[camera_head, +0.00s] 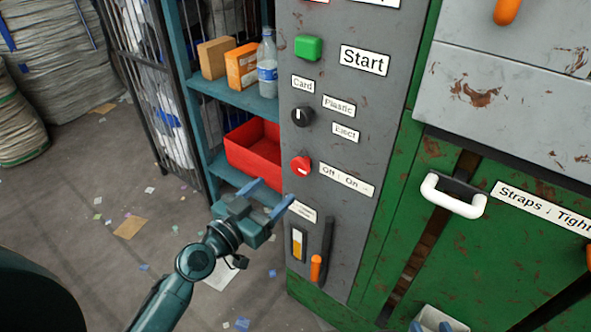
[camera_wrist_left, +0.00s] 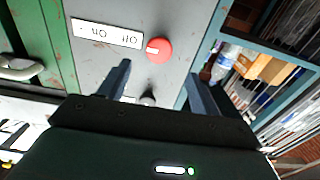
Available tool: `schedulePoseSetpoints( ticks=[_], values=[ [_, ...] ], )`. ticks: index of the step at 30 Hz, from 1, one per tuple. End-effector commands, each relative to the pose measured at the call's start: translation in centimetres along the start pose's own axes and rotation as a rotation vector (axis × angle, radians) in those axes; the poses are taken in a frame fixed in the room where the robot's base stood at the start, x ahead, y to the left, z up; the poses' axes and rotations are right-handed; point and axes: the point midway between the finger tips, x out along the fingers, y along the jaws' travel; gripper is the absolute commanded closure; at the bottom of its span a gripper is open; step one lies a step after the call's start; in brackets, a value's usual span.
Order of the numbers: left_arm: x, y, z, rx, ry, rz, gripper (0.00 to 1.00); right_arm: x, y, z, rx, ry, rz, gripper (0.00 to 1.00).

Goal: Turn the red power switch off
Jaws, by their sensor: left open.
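The red power switch (camera_head: 301,166) is a round knob on the grey control panel (camera_head: 340,225), left of the "Off : On" label (camera_head: 346,180). A pale mark shows on its face; I cannot tell which setting it points to. In the left wrist view, the red switch (camera_wrist_left: 160,50) appears ahead of the fingertips, with its label (camera_wrist_left: 106,33) to the left and upside down. My left gripper (camera_head: 270,196) is open and empty, below and left of the switch in the head view and apart from it.
A black selector knob (camera_head: 301,116) and green Start button (camera_head: 308,48) sit above the switch. An orange-tipped lever (camera_head: 316,268) is below. A red bin (camera_head: 250,150) stands on the teal shelf at left. A white handle (camera_head: 453,197) projects from the green cabinet at right.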

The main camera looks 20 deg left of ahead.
Motion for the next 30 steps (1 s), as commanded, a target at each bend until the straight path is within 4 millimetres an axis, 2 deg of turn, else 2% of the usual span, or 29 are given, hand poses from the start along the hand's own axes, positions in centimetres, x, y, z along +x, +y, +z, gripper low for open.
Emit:
schedulePoseSetpoints(
  ticks=[1,6,12,18,26,30],
  values=[
    [1.3,0.1,-0.4,-0.003,0.004,0.0,0.36,0.0,-0.1,-0.2,0.002,-0.006,-0.002,0.64],
    [4.8,0.1,-0.2,-0.003,0.002,0.001,0.36,0.3,-0.2,0.1,0.008,-0.025,-0.005,0.64],
    [7.8,0.1,-0.1,-0.002,0.0,0.0,0.36,0.4,-0.3,0.1,0.011,-0.031,-0.007,0.64],
    [8.9,0.1,0.0,0.0,-0.001,0.001,0.36,0.4,-0.3,0.1,0.012,-0.032,-0.008,0.64],
    [9.0,0.1,0.0,0.0,-0.001,0.001,0.36,0.5,-0.3,0.1,0.012,-0.033,-0.008,0.64],
    [9.0,0.1,0.0,0.0,-0.001,0.001,0.48,0.5,-0.3,0.1,0.012,-0.033,-0.008,0.64]
  ],
)
